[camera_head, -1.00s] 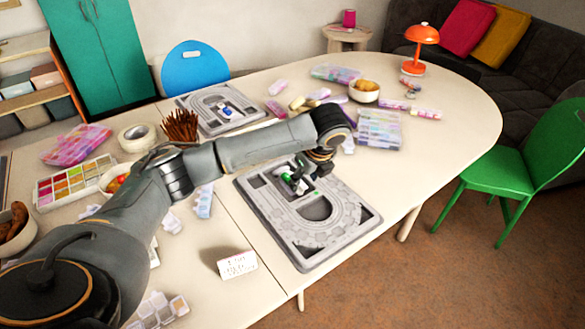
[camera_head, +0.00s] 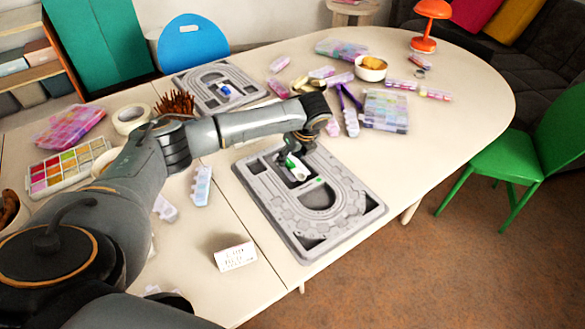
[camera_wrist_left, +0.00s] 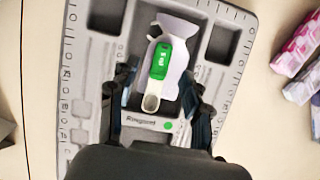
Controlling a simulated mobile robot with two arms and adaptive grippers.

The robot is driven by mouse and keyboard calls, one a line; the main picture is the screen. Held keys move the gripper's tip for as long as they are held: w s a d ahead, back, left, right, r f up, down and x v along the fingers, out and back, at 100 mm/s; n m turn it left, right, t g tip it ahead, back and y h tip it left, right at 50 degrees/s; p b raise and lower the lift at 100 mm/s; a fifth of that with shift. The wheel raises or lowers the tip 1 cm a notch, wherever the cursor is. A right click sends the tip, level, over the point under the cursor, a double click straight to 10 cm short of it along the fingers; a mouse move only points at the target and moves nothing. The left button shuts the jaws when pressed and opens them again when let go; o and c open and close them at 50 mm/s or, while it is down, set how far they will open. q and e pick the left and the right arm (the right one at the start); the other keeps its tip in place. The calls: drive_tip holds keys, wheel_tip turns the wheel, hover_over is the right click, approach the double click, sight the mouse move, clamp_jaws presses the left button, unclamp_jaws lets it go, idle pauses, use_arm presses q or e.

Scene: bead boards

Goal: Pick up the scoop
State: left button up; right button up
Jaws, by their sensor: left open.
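The scoop is white with a green label on it (camera_wrist_left: 170,76). It lies in the grey bead board (camera_wrist_left: 97,60), near the board's marked end. In the head view the scoop (camera_head: 300,171) shows partly beside my left gripper (camera_head: 291,160), over the far part of the bead board (camera_head: 283,205). In the left wrist view my left gripper (camera_wrist_left: 157,90) is open. Its two dark fingers stand on either side of the scoop, and I cannot tell whether they touch it. My right gripper is not in view.
A second bead board (camera_head: 203,99) with a white and blue item lies farther back. A bead case (camera_head: 386,111), a bowl (camera_head: 371,70) and several bead tubes lie to the right. A small white sign (camera_head: 235,256) stands at the front left. The table's right end is fairly clear.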

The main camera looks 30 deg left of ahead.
sight(289, 162)
use_arm(q)
drive_tip(key=x, duration=0.3)
drive_tip(key=shift+r, duration=0.1)
drive_tip(key=shift+w+a+f, duration=0.15)
drive_tip(key=shift+f, duration=0.15)
drive_tip(key=shift+c, duration=0.2)
drive_tip(key=c, duration=0.9)
drive_tip(key=shift+c, duration=0.2)
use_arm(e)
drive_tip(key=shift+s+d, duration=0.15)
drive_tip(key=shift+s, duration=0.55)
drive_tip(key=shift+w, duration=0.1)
